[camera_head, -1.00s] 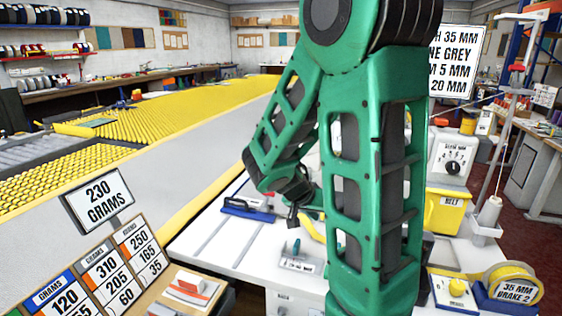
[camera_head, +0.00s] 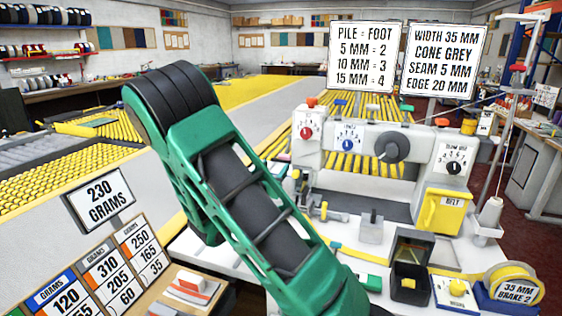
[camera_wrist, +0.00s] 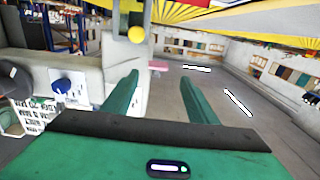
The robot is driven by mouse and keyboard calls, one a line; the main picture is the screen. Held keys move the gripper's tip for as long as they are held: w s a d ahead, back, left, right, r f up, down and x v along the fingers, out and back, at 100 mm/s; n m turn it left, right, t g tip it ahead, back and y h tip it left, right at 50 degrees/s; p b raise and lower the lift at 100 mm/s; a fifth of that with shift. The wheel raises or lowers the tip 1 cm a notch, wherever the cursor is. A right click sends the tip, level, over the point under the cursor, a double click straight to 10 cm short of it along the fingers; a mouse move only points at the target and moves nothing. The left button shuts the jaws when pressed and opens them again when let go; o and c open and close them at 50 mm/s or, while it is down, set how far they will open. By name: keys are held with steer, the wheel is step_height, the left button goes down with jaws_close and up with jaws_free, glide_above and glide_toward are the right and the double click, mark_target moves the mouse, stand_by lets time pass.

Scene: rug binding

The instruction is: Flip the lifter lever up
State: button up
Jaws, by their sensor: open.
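The white sewing machine (camera_head: 425,150) stands on the white table, with a red dial (camera_head: 306,132) and a blue dial (camera_head: 348,135) on its front. In the wrist view the machine's pale body (camera_wrist: 70,65) and blue dial (camera_wrist: 62,87) are at left. A yellow ball knob (camera_wrist: 136,34) shows beyond my fingers, on a pale part; I cannot tell whether it belongs to the lifter lever. My gripper (camera_wrist: 158,76) is open, with nothing between its green fingers. In the head view I cannot make out my gripper near the machine's left end, behind my arm.
A dark open box (camera_head: 410,270) and a yellow tape reel (camera_head: 512,283) stand at the table's front right. A thread cone (camera_head: 489,212) stands at the right. A weight sign (camera_head: 99,203) and number cards stand at left. A pink piece (camera_wrist: 158,65) lies beyond my fingertips.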

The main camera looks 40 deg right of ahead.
mark_target(282, 158)
steer(key=x, duration=0.8)
steer(key=shift+d, duration=0.3)
steer(key=shift+w, duration=0.1)
jaws_close()
steer(key=shift+a, duration=0.1)
